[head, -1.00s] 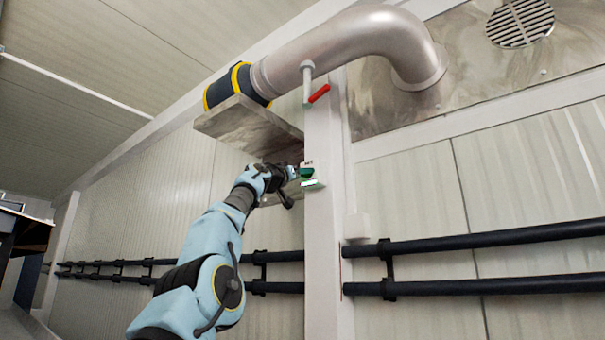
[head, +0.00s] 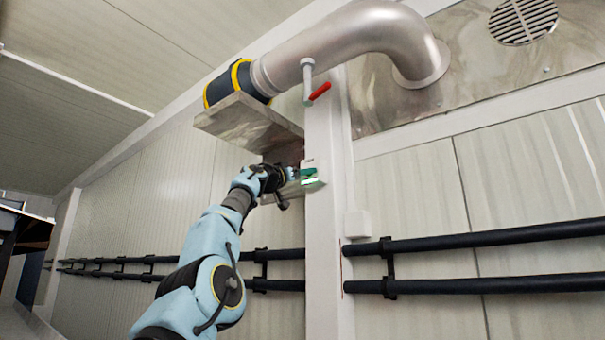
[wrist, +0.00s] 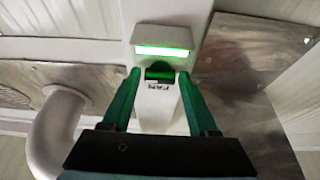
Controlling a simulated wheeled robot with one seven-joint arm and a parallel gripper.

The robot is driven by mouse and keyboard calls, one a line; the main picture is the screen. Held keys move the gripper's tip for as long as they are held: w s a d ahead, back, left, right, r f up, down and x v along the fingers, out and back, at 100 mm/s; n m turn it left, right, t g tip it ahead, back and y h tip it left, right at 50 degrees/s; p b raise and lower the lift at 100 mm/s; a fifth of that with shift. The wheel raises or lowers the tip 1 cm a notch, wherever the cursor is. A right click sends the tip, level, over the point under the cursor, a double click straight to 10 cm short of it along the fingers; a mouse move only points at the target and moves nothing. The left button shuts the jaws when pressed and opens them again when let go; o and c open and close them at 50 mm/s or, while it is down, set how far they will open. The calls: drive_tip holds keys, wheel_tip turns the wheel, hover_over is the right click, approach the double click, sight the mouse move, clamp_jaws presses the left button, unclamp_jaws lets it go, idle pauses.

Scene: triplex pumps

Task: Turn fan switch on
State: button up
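The fan switch (wrist: 160,100) is a small white box marked FAN, with its lettering upside down in the wrist view. It has a dark green part (wrist: 159,71) and a brightly lit green strip (wrist: 161,51). In the head view the switch box (head: 310,172) is on the white post, with a green glow at its lower part. My gripper (wrist: 159,76) has two green fingers, spread apart on either side of the switch's green part. I cannot tell if they touch it. In the head view my gripper (head: 290,174) is just left of the box.
A metal shelf-like plate (head: 245,122) is above my gripper. A large metal duct (head: 350,40) and a red-handled lever (head: 319,92) are higher up. Dark pipes (head: 480,240) run along the wall below. The white post (head: 325,250) stands beside my arm.

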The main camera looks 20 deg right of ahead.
drive_tip(key=shift+o, duration=1.4)
drive_tip(key=shift+a+r, duration=0.1)
drive_tip(key=b+v, duration=1)
drive_tip(key=b, duration=0.2)
drive_tip(key=shift+s+a+f, duration=0.15)
drive_tip(key=shift+a+f, duration=0.05)
drive_tip(key=shift+a, duration=0.1)
